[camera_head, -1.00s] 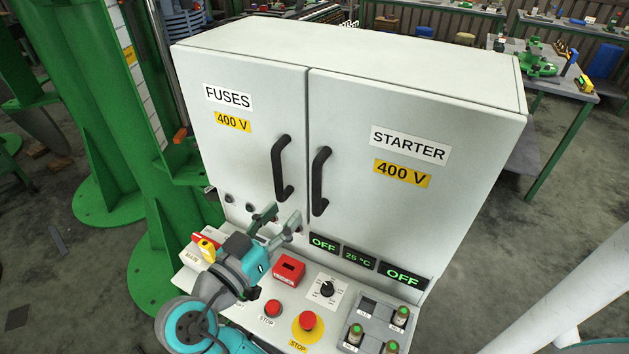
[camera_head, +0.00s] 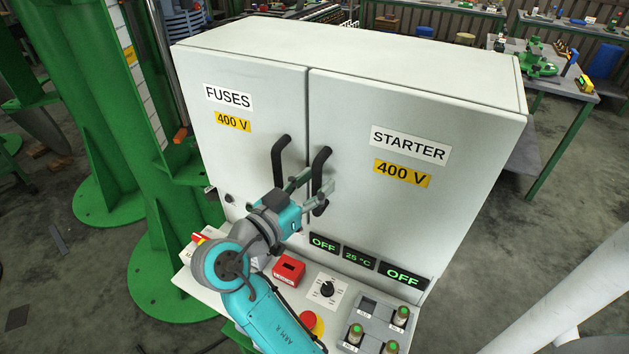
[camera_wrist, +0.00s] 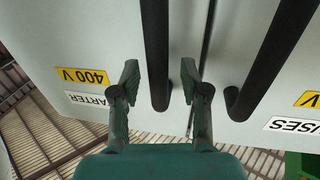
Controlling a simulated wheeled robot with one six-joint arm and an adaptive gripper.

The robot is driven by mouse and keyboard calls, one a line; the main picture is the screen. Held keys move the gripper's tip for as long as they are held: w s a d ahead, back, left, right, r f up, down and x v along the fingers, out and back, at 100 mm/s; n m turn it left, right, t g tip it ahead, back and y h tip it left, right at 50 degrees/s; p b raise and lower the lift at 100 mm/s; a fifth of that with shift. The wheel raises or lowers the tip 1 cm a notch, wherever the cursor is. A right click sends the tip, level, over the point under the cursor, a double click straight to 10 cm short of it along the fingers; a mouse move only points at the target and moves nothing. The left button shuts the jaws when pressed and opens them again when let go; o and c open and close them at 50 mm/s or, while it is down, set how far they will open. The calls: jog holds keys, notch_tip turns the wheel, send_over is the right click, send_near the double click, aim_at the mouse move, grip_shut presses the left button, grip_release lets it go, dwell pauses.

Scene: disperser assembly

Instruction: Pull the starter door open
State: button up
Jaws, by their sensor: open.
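The starter door (camera_head: 410,140) is the right door of the light grey cabinet and is shut. It bears a STARTER label and a yellow 400 V label. Its black upright handle (camera_head: 321,165) is near the middle seam. My gripper (camera_head: 311,185) is open at the lower part of this handle. In the upside-down wrist view, the starter handle (camera_wrist: 155,45) runs between the two open fingers (camera_wrist: 159,80), and neither finger is clearly touching it. The fingers partly hide the handle in the head view.
The fuses door (camera_head: 245,140) is shut, and its handle (camera_head: 279,160) stands close left of my gripper. A control panel with a red box (camera_head: 288,269), knob (camera_head: 327,289) and stop button (camera_head: 309,320) lies below. A green column (camera_head: 110,120) stands left.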

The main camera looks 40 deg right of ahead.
jog(key=shift+d, duration=0.45)
grip_shut()
jog(key=shift+a, duration=0.1)
